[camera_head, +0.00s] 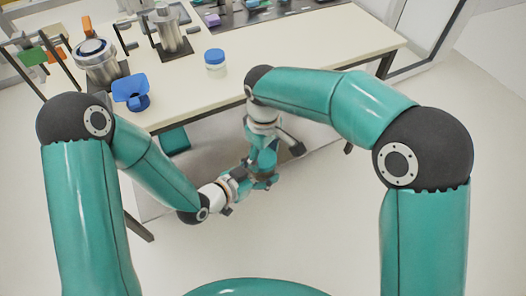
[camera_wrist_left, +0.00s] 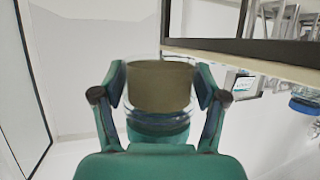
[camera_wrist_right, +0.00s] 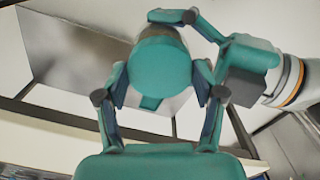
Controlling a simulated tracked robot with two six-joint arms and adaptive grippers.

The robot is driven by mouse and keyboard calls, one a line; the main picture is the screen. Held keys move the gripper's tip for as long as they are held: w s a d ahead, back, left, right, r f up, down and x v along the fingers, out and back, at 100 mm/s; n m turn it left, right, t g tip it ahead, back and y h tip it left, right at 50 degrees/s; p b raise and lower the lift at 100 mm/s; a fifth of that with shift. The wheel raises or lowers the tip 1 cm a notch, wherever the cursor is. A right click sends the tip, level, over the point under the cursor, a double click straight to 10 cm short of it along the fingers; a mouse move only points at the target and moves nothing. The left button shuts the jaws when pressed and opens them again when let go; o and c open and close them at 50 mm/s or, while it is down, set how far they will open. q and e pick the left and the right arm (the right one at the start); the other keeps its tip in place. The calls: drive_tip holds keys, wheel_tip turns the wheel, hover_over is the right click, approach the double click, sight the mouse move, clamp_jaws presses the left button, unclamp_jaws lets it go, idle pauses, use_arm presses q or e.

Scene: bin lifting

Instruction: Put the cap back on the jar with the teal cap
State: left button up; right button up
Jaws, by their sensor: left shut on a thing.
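My left gripper (camera_wrist_left: 160,88) is shut on the clear jar (camera_wrist_left: 160,90) with brown contents, held in the air in front of the table. The picture is upside down there, so the teal cap (camera_wrist_left: 158,132) shows below the jar, at its mouth end. Whether it is fully seated cannot be told. In the right wrist view the teal cap (camera_wrist_right: 160,70) shows as a round disc. My right gripper (camera_wrist_right: 160,85) is open, with its fingers either side of the cap and narrow gaps. In the head view both grippers crowd together, the right one (camera_head: 263,155) partly hiding the jar.
The pale table (camera_head: 300,55) is behind the grippers. On it stand a blue-capped jar (camera_head: 214,62), a blue holder (camera_head: 131,92), a metal pot (camera_head: 98,60) and a metal canister (camera_head: 170,30). The table's front edge is close to my right arm. The floor in front is clear.

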drive_tip(key=o, duration=0.5)
wheel_tip(320, 180, up, 12)
idle(0.6)
